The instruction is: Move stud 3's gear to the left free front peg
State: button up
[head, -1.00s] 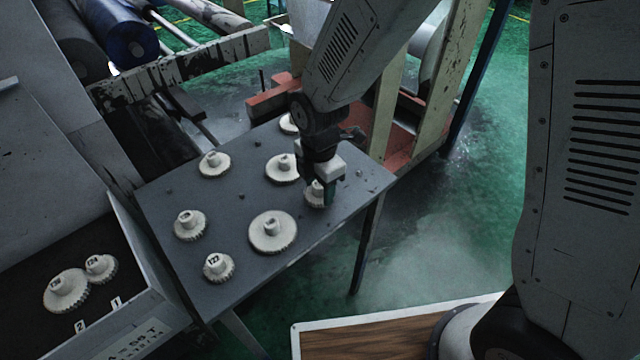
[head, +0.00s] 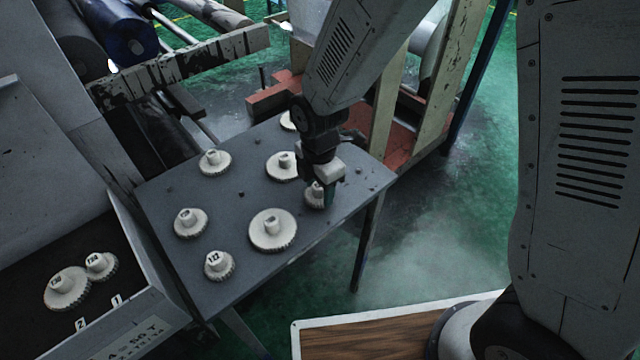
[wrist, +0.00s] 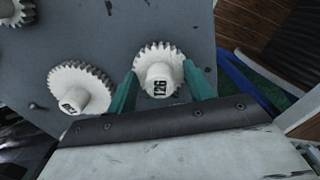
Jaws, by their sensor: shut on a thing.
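My gripper (head: 320,196) is at the right front part of the grey table. Its teal fingers are shut on a small white gear (wrist: 159,70) marked T26, one finger on each side of the hub. In the head view this gear (head: 312,199) is partly hidden behind the fingers. It is at or close to the table top; I cannot tell whether it is clear of it. A tray (head: 150,318) at lower left holds a larger gear (head: 67,288) and a smaller gear (head: 101,265). Its front shows labels 2 and 1; no label 3 is readable.
Several white gears stand on the table (head: 320,243), including a large one (head: 272,230) left of my gripper and a small one (head: 219,265) at the front. Small bare dark pegs (head: 358,171) show between them. A red-and-cream frame (head: 395,150) stands behind the table.

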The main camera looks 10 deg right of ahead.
jog(key=shift+f, duration=0.35)
jog(key=o, duration=1.1)
jog(key=shift+r, duration=0.15)
notch_tip(320, 180, up, 8)
jog(key=shift+f, duration=0.2)
jog(key=shift+s+d+m, duration=0.2)
jog(key=shift+s+m, duration=0.15)
jog(key=shift+m, duration=0.55)
jog(key=shift+s+d+r+m+t, duration=0.25)
jog(key=shift+s+d+r+m, duration=2.85)
jog(key=shift+d+m, duration=0.45)
jog(key=shift+s+d+r+m+t, duration=0.2)
jog(key=shift+s+d+r+m, duration=2.9)
jog(key=shift+m, duration=0.7)
jog(key=shift+s+d+r+m+t, duration=0.25)
jog(key=shift+s+d+r+m, duration=2.85)
jog(key=shift+d+m, duration=0.55)
